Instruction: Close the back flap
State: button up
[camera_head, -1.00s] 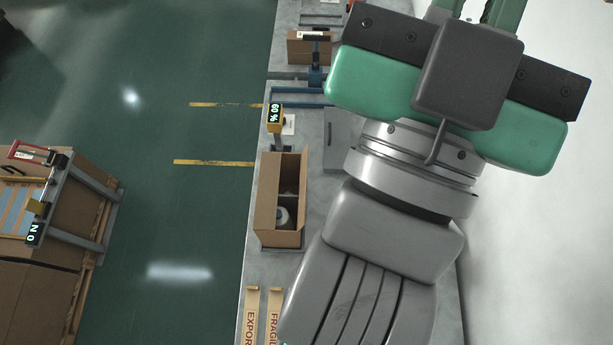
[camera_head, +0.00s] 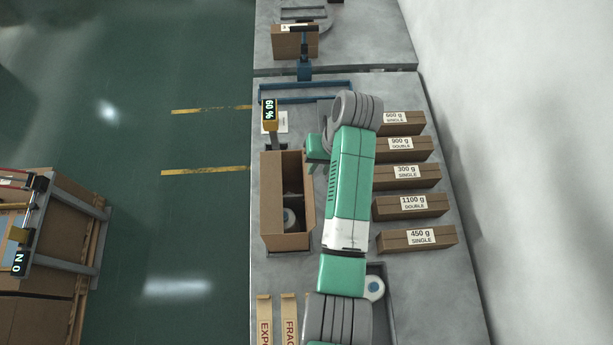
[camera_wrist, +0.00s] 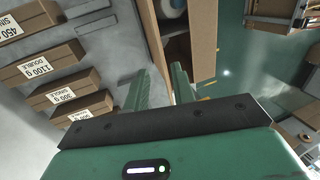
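The open brown carton (camera_head: 285,241) stands on the bench left of my arm, with a white round item (camera_head: 289,218) inside. The carton's long right side panel (camera_head: 308,192) is raised. I cannot clearly tell the back flap apart at the carton's far end. In the wrist view, part of the carton (camera_wrist: 203,45) shows at the top, with the round item (camera_wrist: 172,8) inside.
Several labelled brown boxes (camera_head: 406,178) lie in a column right of my arm. A scale display (camera_head: 269,113) and blue frame (camera_head: 300,93) stand behind the carton. Printed strips (camera_head: 264,318) lie in front. Green floor (camera_head: 130,230) is left of the bench.

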aim_at(312, 179)
jog(key=x, duration=0.7)
grip_shut()
